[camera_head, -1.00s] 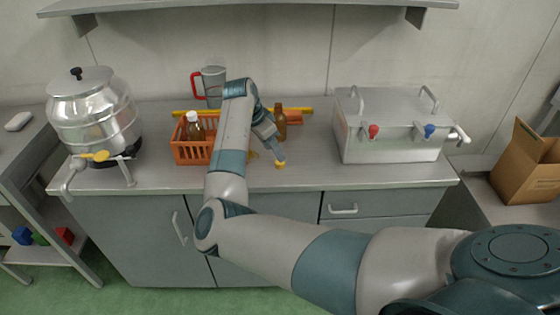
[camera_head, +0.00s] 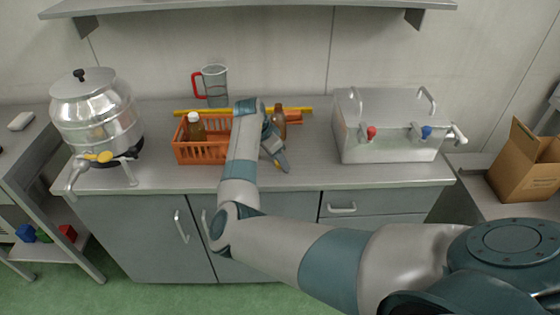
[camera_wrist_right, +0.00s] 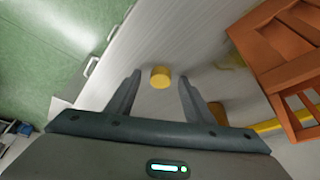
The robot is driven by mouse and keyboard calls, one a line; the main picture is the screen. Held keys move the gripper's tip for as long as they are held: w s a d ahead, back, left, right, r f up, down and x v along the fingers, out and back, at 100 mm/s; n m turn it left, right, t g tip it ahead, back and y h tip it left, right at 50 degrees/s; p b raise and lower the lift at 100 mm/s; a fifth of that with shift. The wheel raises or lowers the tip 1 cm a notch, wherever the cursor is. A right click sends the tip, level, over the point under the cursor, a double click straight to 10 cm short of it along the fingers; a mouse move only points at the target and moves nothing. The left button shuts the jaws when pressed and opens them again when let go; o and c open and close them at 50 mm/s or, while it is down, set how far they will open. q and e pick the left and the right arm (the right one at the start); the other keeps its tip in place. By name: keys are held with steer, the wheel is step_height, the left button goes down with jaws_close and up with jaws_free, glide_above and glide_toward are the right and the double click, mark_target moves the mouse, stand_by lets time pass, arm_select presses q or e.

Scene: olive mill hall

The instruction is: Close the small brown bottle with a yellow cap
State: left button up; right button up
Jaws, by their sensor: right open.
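A brown bottle (camera_head: 279,122) stands on the counter just right of the orange basket, partly hidden by my right arm; I see no yellow cap on it. A yellow cap (camera_wrist_right: 160,77) lies on the counter in the right wrist view, in line with the gap between my fingers. My right gripper (camera_wrist_right: 160,80) is open around or just above the cap; I cannot tell which. In the head view the right gripper (camera_head: 281,164) points down near the counter's front, in front of the bottle, and hides the cap. My left gripper is not in view.
The orange basket (camera_head: 190,153) holds a white-capped brown bottle (camera_head: 195,126). A steel urn (camera_head: 95,120) stands left, a steel tank (camera_head: 390,140) right. The counter before the tank is clear.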

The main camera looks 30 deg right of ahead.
stand_by(0.4)
steer(key=c, duration=1.1)
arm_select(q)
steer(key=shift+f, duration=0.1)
arm_select(e)
steer(key=shift+r, duration=0.1)
steer(key=shift+w+r+b, duration=0.1)
steer(key=shift+r+b, duration=0.25)
steer(key=shift+r, duration=0.1)
steer(key=r, duration=0.1)
steer(key=r+b, duration=0.1)
steer(key=r, duration=0.1)
steer(key=shift+s+d+r, duration=0.1)
steer(key=shift+s, duration=0.15)
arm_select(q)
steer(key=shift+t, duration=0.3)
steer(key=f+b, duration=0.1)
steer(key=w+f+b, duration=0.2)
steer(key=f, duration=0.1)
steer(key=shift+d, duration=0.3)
arm_select(e)
steer(key=s+d+r, duration=0.3)
steer(key=s+r, duration=0.3)
steer(key=s, duration=0.4)
steer(key=shift+s+d+r, duration=0.2)
steer(key=shift+s+r, duration=0.15)
steer(key=shift+r, duration=0.05)
